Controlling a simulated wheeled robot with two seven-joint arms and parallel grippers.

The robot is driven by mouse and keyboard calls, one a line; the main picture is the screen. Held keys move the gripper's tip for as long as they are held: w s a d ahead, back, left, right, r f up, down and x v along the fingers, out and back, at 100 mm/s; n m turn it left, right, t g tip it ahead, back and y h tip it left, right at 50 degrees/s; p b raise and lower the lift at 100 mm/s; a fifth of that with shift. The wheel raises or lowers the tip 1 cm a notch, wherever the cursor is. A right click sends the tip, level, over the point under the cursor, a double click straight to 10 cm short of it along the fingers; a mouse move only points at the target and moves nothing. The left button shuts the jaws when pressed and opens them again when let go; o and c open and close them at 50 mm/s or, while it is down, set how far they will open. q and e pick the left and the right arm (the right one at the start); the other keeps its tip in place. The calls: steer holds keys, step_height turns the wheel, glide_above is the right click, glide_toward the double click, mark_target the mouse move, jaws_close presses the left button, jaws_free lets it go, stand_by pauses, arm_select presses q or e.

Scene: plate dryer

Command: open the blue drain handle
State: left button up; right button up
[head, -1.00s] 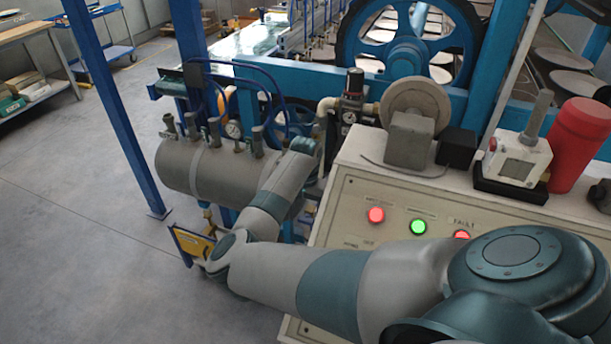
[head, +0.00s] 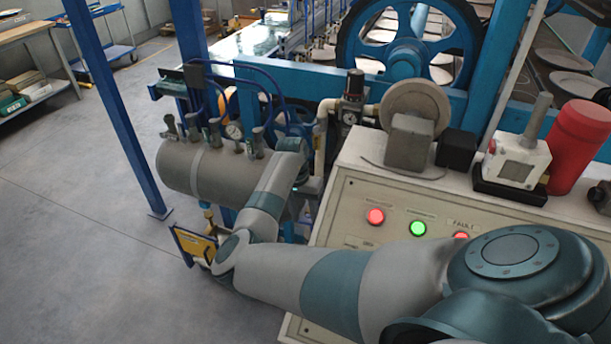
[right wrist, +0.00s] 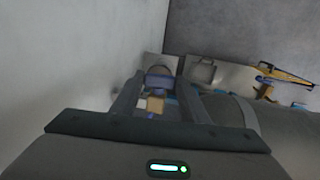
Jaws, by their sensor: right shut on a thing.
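My right arm reaches across the control cabinet in the head view, and its wrist end is beside the right end of a grey horizontal tank (head: 180,172). The right gripper's fingertips are hidden there. In the right wrist view my right gripper (right wrist: 157,98) has its two fingers on either side of a small blue piece (right wrist: 160,82), which looks like the blue drain handle. The gripper is shut on it. A tan part shows just below the blue piece. The handle cannot be made out in the head view. My left gripper is not in view.
The cabinet (head: 345,215) with lit red and green buttons lies under my right arm. A yellow part (head: 193,243) is near my elbow. A blue post (head: 118,110) stands left; the floor there is clear.

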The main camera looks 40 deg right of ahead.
steer(key=shift+w+f+g+h, duration=0.1)
steer(key=shift+w+g+h, duration=0.1)
steer(key=shift+g+h, duration=0.35)
steer(key=shift+w+f+g+b, duration=0.1)
steer(key=shift+g+b, duration=0.25)
steer(key=shift+g, duration=0.2)
steer(key=shift+w+a+f+g+h+b, duration=0.2)
steer(key=shift+g+h+b, duration=0.25)
steer(key=shift+g+b, duration=0.45)
steer(key=shift+w+r+g+b, duration=0.15)
steer(key=shift+g+b, duration=0.25)
steer(key=shift+b, duration=0.3)
steer(key=shift+h, duration=0.3)
steer(key=o, duration=1.1)
steer(key=shift+c, duration=0.2)
steer(key=shift+a, duration=0.1)
